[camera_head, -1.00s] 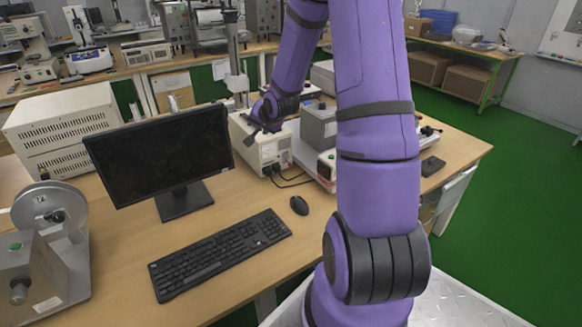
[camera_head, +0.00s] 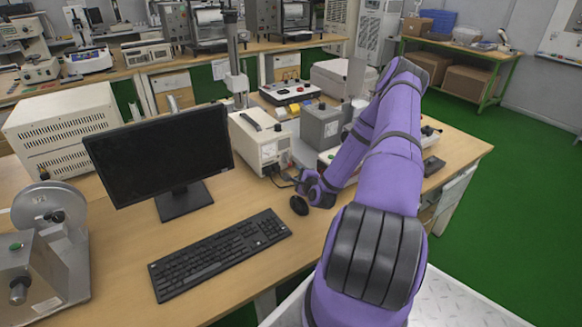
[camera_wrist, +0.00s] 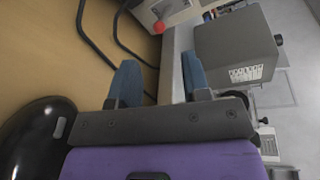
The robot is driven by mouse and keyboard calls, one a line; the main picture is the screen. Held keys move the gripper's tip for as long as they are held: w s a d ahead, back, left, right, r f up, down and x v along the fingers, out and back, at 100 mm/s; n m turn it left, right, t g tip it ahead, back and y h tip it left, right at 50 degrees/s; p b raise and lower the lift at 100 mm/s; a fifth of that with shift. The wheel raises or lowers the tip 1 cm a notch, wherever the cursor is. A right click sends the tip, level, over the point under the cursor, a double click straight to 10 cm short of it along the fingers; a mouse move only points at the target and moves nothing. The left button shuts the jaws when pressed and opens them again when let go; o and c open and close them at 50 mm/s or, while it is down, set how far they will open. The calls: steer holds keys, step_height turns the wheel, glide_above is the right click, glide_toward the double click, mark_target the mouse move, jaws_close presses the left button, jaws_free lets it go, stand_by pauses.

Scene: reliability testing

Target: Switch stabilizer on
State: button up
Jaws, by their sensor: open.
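The stabilizer appears to be the cream box (camera_head: 258,143) with a black top handle, left of my gripper in the head view. Its front panel faces the keyboard side, and dark cables run from its lower front. In the wrist view part of a pale housing (camera_wrist: 172,10) with a red round part (camera_wrist: 158,27) shows at the top edge; its switch state cannot be made out. My gripper (camera_head: 303,183) is low over the table, in front and to the right of the box. In the wrist view its two blue fingers (camera_wrist: 160,80) are apart with nothing between them.
A black mouse (camera_head: 299,205) lies close beside my gripper, also at lower left in the wrist view (camera_wrist: 35,135). A grey box (camera_head: 320,127) stands right of the stabilizer. A monitor (camera_head: 160,155) and keyboard (camera_head: 220,255) are at the left. Cables (camera_wrist: 95,40) lie near the fingers.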

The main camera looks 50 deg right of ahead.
mark_target(291, 165)
steer(key=shift+s+d+f+m+h, duration=0.15)
steer(key=shift+s+f+m+h, duration=0.15)
steer(key=shift+f+m, duration=0.15)
steer(key=shift+w+d, duration=0.2)
steer(key=shift+w, duration=0.1)
steer(key=x, duration=1)
steer(key=shift+f, duration=0.1)
steer(key=shift+a, duration=0.1)
jaws_close()
